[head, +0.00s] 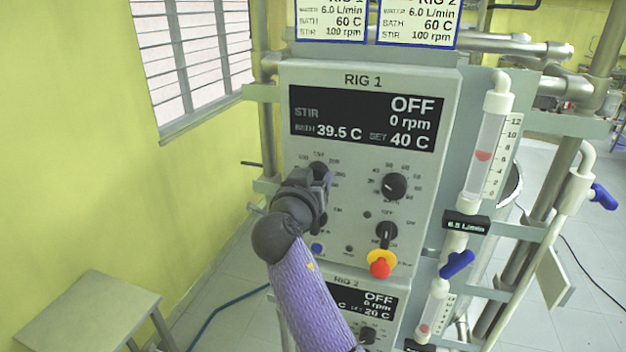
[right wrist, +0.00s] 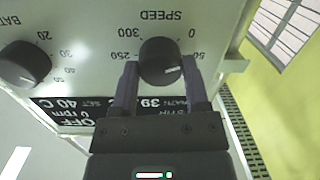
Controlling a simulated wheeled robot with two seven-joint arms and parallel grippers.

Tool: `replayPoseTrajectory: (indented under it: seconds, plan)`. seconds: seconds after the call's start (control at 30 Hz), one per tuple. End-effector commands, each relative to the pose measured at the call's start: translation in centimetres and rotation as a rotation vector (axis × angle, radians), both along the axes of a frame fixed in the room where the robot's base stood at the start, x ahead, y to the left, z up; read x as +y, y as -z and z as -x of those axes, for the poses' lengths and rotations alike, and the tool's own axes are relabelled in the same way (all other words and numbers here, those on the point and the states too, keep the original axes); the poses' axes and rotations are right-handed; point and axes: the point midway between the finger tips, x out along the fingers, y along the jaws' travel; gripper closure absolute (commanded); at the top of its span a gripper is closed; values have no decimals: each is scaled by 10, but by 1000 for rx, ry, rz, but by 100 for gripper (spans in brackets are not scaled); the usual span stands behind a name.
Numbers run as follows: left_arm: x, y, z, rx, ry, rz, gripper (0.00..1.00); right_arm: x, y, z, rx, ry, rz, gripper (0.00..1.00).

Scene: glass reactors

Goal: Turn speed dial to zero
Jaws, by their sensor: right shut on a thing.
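The round black speed dial (right wrist: 160,60) sits under the SPEED label in the upside-down right wrist view. Its scale shows 0, 50, 250 and 300. A pale mark shows at the dial's lower right edge in that view, pointing away from the 0. My right gripper (right wrist: 158,85) has one finger on each side of the dial and is shut on it. In the head view my right gripper (head: 320,172) reaches the left of the RIG 1 panel (head: 448,95) and hides most of the dial. The RIG 1 display (head: 365,118) reads STIR OFF, 0 rpm. My left gripper is out of view.
The bath dial (head: 394,186) is right of my gripper. Below it are a black switch (head: 386,232) and a red-and-yellow stop knob (head: 380,264). The RIG 2 panel (head: 340,280) sits underneath. A flow tube (head: 487,145) stands at the right; a stool (head: 90,312) is at lower left.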

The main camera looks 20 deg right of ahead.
Motion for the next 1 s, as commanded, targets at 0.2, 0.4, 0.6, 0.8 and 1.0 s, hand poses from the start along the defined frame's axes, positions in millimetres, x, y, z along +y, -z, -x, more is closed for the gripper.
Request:
replayPoseTrajectory:
  seconds: [0.2,0.4,0.6,0.8,1.0]
  plan:
    - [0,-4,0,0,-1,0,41,1,-3,0,95,-1,152,100]
    - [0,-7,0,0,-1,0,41,1,-3,-1,169,-1,261,100]
    - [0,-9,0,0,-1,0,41,1,-3,-1,215,-1,331,100]
    - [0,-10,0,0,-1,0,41,1,-3,-1,239,0,368,100]
    - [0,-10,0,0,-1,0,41,1,-3,-1,245,0,379,100]
